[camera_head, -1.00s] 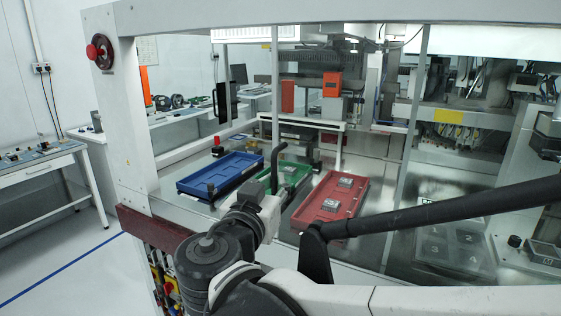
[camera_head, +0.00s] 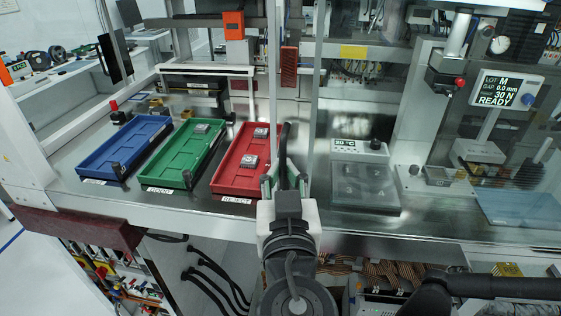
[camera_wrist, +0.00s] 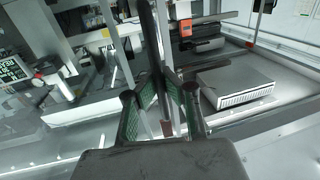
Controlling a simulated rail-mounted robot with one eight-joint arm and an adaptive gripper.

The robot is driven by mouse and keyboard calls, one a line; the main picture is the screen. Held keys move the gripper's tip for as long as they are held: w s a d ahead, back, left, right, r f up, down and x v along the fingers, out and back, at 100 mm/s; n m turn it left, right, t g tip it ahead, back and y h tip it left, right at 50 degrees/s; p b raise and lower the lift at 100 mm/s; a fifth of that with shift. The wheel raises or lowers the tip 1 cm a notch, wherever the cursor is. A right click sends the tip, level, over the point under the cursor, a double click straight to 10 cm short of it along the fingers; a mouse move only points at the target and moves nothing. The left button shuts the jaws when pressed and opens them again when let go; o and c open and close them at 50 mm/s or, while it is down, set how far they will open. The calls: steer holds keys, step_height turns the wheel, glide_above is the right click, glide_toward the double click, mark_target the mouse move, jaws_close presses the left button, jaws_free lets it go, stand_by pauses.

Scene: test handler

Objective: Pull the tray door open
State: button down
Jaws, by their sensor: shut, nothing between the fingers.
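The tray door appears as clear panes with a pale upright frame post (camera_head: 313,110) in front of the trays; how far it is open I cannot tell. A black upright bar (camera_head: 283,150), apparently its handle, stands right at my gripper (camera_head: 283,183), to the right of the red tray. In the wrist view the bar (camera_wrist: 148,40) rises in the middle, close to the green-padded fingers of my gripper (camera_wrist: 160,105). The fingers are shut with nothing held. My wrist hides the bar's lower part.
Blue (camera_head: 125,148), green (camera_head: 180,155) and red (camera_head: 240,163) trays lie side by side on the metal deck; small dark parts sit in the green and red ones. A numbered plate (camera_head: 365,190) lies to the right. A dark red block (camera_head: 80,227) edges the front left.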

steer(key=c, duration=1.8)
jaws_free()
steer(key=shift+s, duration=0.2)
steer(key=shift+s+d, duration=0.1)
steer(key=shift+s, duration=5.75)
steer(key=shift+w, duration=0.15)
steer(key=shift+w, duration=4.25)
steer(key=shift+s, duration=0.1)
